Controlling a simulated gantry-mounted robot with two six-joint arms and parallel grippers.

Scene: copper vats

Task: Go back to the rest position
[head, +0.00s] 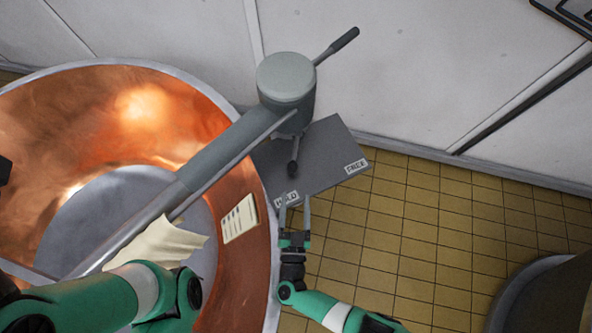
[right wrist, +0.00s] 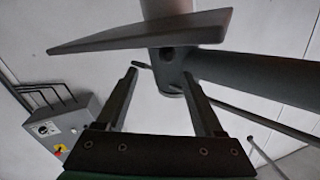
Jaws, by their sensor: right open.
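My right gripper (head: 295,208) is open with nothing between its fingers. In the head view it is beside the vat's right rim, its fingertips overlapping the near edge of a grey plate (head: 325,160). The right wrist view shows both dark fingers (right wrist: 159,75) spread apart, with a flat grey plate (right wrist: 140,38) and a thick grey bar (right wrist: 255,78) beyond them. My left arm (head: 90,300) crosses the lower left of the head view over the vat; its gripper does not show.
A copper vat (head: 150,105) fills the left. A grey post (head: 286,80) with a handle (head: 338,45) carries a long arm over it. A pale cloth (head: 160,243) and a card (head: 239,219) show at the vat.

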